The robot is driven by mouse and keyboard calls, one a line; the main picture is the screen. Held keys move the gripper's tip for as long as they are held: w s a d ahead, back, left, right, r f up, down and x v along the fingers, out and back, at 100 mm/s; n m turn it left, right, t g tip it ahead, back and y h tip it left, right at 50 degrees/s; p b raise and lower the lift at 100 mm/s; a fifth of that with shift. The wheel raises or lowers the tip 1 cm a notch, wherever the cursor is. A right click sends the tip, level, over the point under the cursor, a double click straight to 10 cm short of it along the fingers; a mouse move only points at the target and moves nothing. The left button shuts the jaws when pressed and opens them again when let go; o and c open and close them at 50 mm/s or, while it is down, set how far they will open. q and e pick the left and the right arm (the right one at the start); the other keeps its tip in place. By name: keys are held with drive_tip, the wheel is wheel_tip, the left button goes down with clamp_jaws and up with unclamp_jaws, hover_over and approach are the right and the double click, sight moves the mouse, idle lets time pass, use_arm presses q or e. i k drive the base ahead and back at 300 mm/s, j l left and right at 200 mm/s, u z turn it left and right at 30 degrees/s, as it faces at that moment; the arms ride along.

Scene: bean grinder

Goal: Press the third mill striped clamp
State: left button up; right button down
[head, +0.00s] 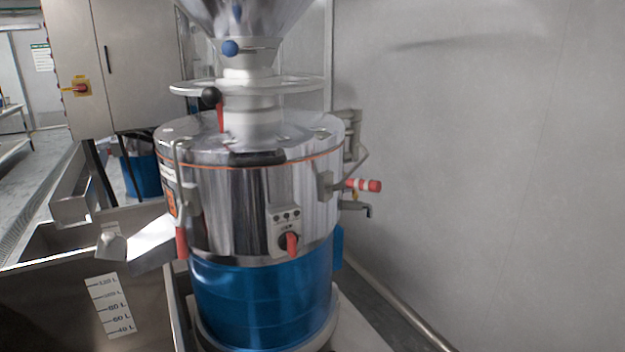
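The mill (248,210) stands in the middle of the head view, with a polished steel drum over a blue base (262,302). A clamp with a red and white striped handle (363,185) sticks out from the drum's right side, pointing right toward the wall. Its bracket (326,186) is fixed to the drum. A plain red handle (181,243) hangs at the drum's left side. A red knob (292,244) sits on the front control box. Neither of my grippers is in view.
A steel tank (140,304) with a litre scale (109,304) stands at lower left, joined by a chute (150,242). A grey wall (490,150) closes off the right. A tap (357,207) juts below the striped handle. A cabinet (125,65) stands behind left.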

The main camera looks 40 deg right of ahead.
sight(370, 186)
drive_tip(key=z, duration=1.65)
